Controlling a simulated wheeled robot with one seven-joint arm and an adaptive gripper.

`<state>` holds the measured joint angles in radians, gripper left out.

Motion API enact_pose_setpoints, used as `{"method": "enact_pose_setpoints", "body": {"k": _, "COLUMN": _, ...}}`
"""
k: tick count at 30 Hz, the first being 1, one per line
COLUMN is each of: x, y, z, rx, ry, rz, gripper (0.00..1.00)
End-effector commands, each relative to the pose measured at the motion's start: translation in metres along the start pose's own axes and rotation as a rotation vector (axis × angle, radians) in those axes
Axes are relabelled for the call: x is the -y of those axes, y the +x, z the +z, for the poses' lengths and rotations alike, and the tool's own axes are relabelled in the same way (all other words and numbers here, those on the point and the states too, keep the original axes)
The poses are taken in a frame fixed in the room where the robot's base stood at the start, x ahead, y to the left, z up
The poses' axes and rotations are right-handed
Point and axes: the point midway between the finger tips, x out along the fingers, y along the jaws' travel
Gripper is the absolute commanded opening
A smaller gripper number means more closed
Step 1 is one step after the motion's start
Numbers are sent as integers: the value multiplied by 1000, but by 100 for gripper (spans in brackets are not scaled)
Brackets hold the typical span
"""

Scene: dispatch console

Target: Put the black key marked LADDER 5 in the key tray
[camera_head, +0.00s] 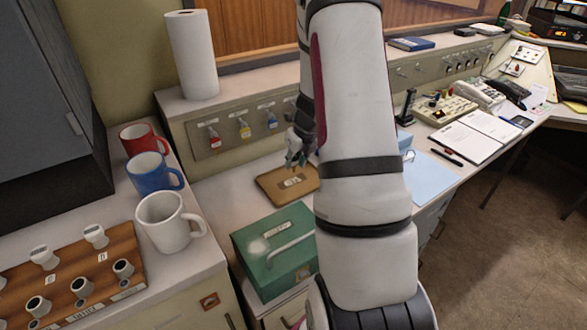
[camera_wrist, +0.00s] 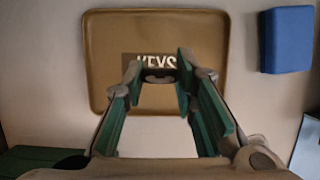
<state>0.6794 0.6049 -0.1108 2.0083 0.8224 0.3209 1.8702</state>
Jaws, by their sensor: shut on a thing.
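The key tray (camera_head: 268,190) is a shallow brown tray with a KEYS label, lying on the desk below the key panel. It fills much of the upper wrist view (camera_wrist: 98,60). My gripper (camera_head: 296,160) is over the tray, with its green-padded fingers pointing down. In the wrist view my gripper (camera_wrist: 158,78) is shut on a small dark thing, the black key (camera_wrist: 160,75), which shows between the fingertips in front of the KEYS label. Its marking cannot be read, and the fingers hide part of it.
Red (camera_head: 214,137), yellow (camera_head: 245,128) and blue (camera_head: 272,120) key tags hang on the panel behind. A green box (camera_head: 265,240) stands in front of the tray. A blue block (camera_wrist: 287,40) lies right of the tray. Mugs (camera_head: 168,222) stand at left.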

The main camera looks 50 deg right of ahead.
Motion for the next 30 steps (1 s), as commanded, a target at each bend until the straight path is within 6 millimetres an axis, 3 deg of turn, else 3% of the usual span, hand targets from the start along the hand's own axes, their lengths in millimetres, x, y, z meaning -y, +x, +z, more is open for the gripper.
{"method": "enact_pose_setpoints", "body": {"k": 11, "x": -5, "y": 33, "z": -9, "rx": -1, "ry": 3, "rz": 1, "gripper": 3}}
{"method": "enact_pose_setpoints", "body": {"k": 24, "x": -5, "y": 39, "z": -11, "rx": 0, "ry": 2, "rz": 0, "gripper": 3}}
{"method": "enact_pose_setpoints", "body": {"k": 25, "x": -5, "y": 38, "z": -11, "rx": 0, "ry": 1, "rz": 0, "gripper": 32}}
{"method": "enact_pose_setpoints", "body": {"k": 27, "x": -5, "y": 37, "z": -10, "rx": 0, "ry": 1, "rz": 0, "gripper": 46}}
{"method": "enact_pose_setpoints", "body": {"k": 30, "x": -5, "y": 37, "z": -10, "rx": 0, "ry": 1, "rz": 0, "gripper": 46}}
